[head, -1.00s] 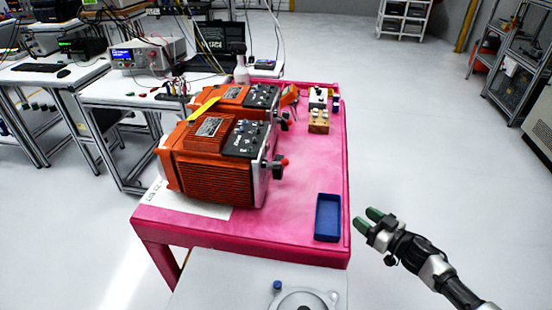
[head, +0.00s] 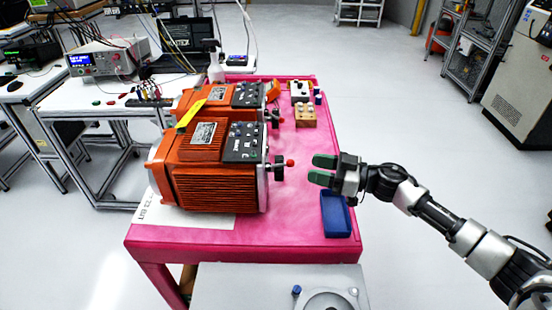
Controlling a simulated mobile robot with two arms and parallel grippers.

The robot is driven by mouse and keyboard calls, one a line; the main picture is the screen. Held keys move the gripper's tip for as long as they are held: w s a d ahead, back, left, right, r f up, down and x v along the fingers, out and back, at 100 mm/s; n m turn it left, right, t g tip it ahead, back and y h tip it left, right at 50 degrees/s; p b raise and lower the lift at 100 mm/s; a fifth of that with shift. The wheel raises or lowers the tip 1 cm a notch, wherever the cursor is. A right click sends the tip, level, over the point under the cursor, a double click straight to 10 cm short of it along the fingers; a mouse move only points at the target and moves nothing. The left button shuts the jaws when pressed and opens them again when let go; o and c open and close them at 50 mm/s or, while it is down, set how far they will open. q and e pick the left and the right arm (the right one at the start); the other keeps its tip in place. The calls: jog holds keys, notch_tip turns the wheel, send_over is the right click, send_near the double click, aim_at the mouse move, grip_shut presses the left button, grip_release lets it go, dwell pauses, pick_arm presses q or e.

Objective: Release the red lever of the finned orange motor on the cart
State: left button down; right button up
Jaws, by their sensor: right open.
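A finned orange motor (head: 217,186) lies at the near left of the pink cart (head: 290,230). A red-tipped lever (head: 290,162) sticks out from the dark fitting on its right end. A second orange motor (head: 212,98) stands behind it, with a yellow strip between them. My right gripper (head: 321,169) comes in from the right with its green fingertips pointing left at the red lever. It is open and empty, a short gap to the right of the lever and not touching it. My left gripper is not in view.
A blue tray (head: 336,214) sits on the cart just below my right gripper. A wooden block with knobs (head: 305,114) stands at the back right of the cart. A bench with instruments (head: 108,60) is at the left.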

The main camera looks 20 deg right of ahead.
aim_at(288, 162)
jog(key=p+x, duration=0.1)
jog(key=x, duration=0.6)
jog(key=shift+w+a+r+p, duration=0.1)
jog(key=shift+w+a+p, duration=0.1)
jog(key=shift+a+p, duration=0.1)
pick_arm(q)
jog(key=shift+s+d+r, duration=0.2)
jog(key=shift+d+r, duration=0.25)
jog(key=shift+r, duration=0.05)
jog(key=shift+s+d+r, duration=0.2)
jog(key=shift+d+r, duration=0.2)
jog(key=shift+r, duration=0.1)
pick_arm(e)
jog(key=shift+w+a, duration=0.3)
jog(key=shift+a, duration=0.2)
jog(key=shift+c, duration=0.5)
